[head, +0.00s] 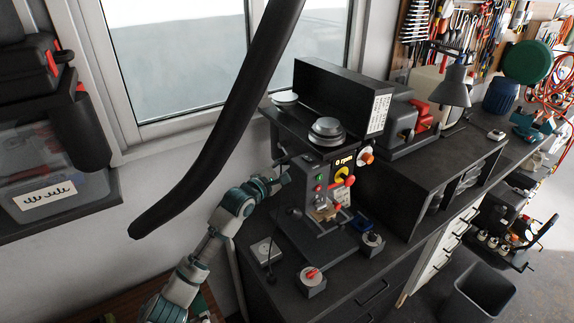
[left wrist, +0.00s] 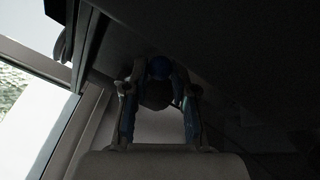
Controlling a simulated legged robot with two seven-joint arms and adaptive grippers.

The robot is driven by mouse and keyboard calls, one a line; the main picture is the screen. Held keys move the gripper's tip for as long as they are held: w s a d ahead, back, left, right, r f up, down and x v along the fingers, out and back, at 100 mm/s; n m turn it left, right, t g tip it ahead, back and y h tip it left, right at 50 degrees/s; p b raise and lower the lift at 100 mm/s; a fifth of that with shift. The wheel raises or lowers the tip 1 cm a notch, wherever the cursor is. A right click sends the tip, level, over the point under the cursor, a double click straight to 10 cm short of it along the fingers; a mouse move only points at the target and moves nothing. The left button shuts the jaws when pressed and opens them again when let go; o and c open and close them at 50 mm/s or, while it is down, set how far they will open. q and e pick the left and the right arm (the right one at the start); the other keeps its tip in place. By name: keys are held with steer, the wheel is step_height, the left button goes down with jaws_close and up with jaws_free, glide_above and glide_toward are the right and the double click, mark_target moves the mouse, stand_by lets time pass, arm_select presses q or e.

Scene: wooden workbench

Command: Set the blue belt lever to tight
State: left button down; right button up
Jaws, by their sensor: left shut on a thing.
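The blue belt lever shows in the left wrist view as a round blue knob (left wrist: 158,67) with a dark part below it, between the fingers of my left gripper (left wrist: 158,92). The fingers are shut on the lever, one on each side. In the head view my left gripper (head: 284,173) reaches from the left to the side of the black drill-press-like machine (head: 330,150). The lever is hidden there behind the gripper and machine, and its setting cannot be told. My right gripper is not in view.
The machine carries a red knob (head: 349,181) and an orange-red knob (head: 367,157) on its front. A box with a red switch (head: 312,278) and a light-topped box (head: 265,251) stand on the bench. A thick black hose (head: 225,120) hangs above my left arm.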

arm_select(q)
steer(key=shift+s+d+r+n+g+p, duration=0.2)
steer(key=shift+r+n+p, duration=0.55)
steer(key=shift+p, duration=1.5)
steer(key=shift+w+a+r+n+g+p, duration=0.1)
steer(key=shift+r+n+g+p, duration=0.45)
steer(key=shift+p, duration=1.65)
steer(key=shift+r+n+p, duration=0.3)
steer(key=shift+r, duration=0.15)
steer(key=shift+w+a+r+n+g, duration=0.15)
steer(key=shift+r+n+g, duration=0.1)
steer(key=shift+r+n, duration=0.3)
steer(key=shift+w+a+r+n+g, duration=0.1)
steer(key=shift+r+n+g, duration=0.15)
steer(key=shift+n, duration=0.4)
steer(key=shift+r, duration=0.1)
steer(key=c, duration=1.2)
jaws_free()
steer(key=o, duration=0.3)
steer(key=shift+w, duration=0.1)
steer(key=shift+w+d, duration=0.1)
steer(key=shift+d, duration=0.05)
